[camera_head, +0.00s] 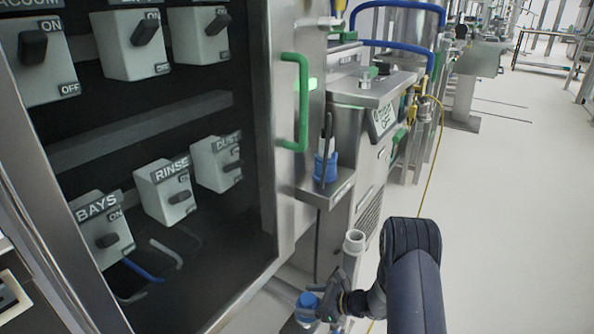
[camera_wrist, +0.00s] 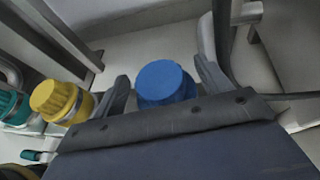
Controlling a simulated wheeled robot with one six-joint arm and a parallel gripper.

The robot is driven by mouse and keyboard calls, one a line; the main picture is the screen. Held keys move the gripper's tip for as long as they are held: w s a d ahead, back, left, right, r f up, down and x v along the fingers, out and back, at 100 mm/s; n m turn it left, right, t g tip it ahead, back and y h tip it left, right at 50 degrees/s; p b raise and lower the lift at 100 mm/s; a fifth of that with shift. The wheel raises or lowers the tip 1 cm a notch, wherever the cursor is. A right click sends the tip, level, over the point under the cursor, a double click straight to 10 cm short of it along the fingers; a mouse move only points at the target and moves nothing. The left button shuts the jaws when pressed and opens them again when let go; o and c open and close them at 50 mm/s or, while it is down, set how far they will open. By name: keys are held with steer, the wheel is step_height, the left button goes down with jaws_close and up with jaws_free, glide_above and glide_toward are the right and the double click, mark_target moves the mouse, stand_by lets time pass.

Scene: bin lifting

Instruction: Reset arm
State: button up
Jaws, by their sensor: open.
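My dark arm reaches in from the bottom right of the head view, with my gripper (camera_head: 318,312) low beside the metal cabinet. In the wrist view my gripper (camera_wrist: 163,82) is open, its two grey fingers spread apart. A round blue cap (camera_wrist: 165,82) shows between the fingers in the picture. I cannot tell whether either finger touches it. A blue-topped thing (camera_head: 307,300) also shows at the gripper in the head view, partly hidden by it.
A switch cabinet (camera_head: 155,110) with labelled knobs fills the left. Its green handle (camera_head: 301,100) sticks out. A small shelf (camera_head: 327,188) holds a blue cup (camera_head: 326,168). Yellow (camera_wrist: 58,101) and teal (camera_wrist: 10,104) caps stand left of the gripper. Open floor (camera_head: 500,210) lies right.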

steer(key=shift+x, duration=1)
steer(key=shift+r, duration=0.35)
steer(key=shift+s+d+f, duration=0.1)
steer(key=shift+s+d, duration=0.05)
steer(key=shift+d, duration=0.25)
steer(key=p+v, duration=0.4)
steer(key=v, duration=0.6)
steer(key=b+x, duration=0.4)
steer(key=x, duration=0.6)
steer(key=shift+a+f, duration=0.15)
steer(key=shift+f, duration=0.15)
step_height(320, 180, up, 6)
steer(key=p, duration=0.3)
steer(key=shift+a+f, duration=0.2)
steer(key=shift+r+p, duration=1.1)
steer(key=shift+p, duration=0.25)
